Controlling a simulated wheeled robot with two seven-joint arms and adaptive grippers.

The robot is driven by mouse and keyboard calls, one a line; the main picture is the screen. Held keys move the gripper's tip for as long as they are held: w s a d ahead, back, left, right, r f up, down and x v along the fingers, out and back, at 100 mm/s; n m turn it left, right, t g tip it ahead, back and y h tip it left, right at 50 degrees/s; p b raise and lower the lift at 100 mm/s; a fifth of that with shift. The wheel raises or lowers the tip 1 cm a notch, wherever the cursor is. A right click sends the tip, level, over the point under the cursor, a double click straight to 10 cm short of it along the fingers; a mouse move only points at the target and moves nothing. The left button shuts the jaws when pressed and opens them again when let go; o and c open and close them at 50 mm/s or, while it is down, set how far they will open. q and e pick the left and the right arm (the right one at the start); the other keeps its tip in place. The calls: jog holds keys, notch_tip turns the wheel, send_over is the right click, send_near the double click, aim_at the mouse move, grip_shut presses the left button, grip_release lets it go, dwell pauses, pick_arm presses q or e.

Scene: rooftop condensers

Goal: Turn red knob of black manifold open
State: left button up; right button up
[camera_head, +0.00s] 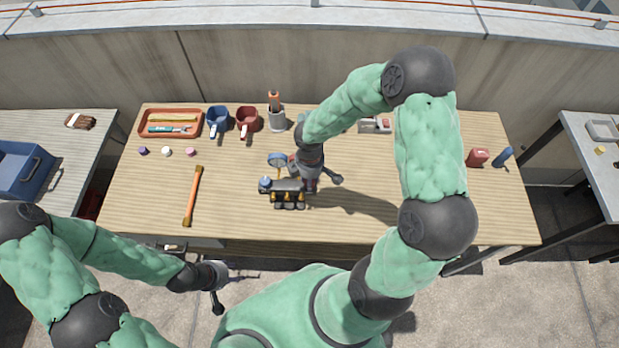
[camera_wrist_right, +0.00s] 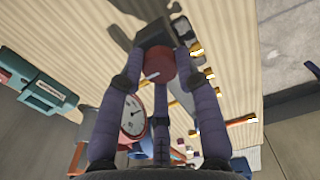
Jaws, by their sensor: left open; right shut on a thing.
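The black manifold (camera_head: 290,201) with brass fittings stands on the wooden table. A blue knob (camera_head: 265,184) is on its left end, and a round gauge (camera_head: 277,160) is behind it. My right gripper (camera_head: 311,183) comes down at the manifold's right end. In the right wrist view, its fingers are closed around the red knob (camera_wrist_right: 160,66), which has a white mark on its face. The gripper hides this knob in the head view. The dark manifold body (camera_wrist_right: 153,33) lies beyond the knob. My left gripper (camera_head: 217,288) is open and empty, in front of the table's edge.
An orange-handled tool (camera_head: 192,196) lies left of the manifold. The table's front right is clear.

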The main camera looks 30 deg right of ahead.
dwell(0.3)
jog(key=o, duration=1.1)
jog(key=shift+o, duration=0.2)
notch_tip(320, 180, up, 12)
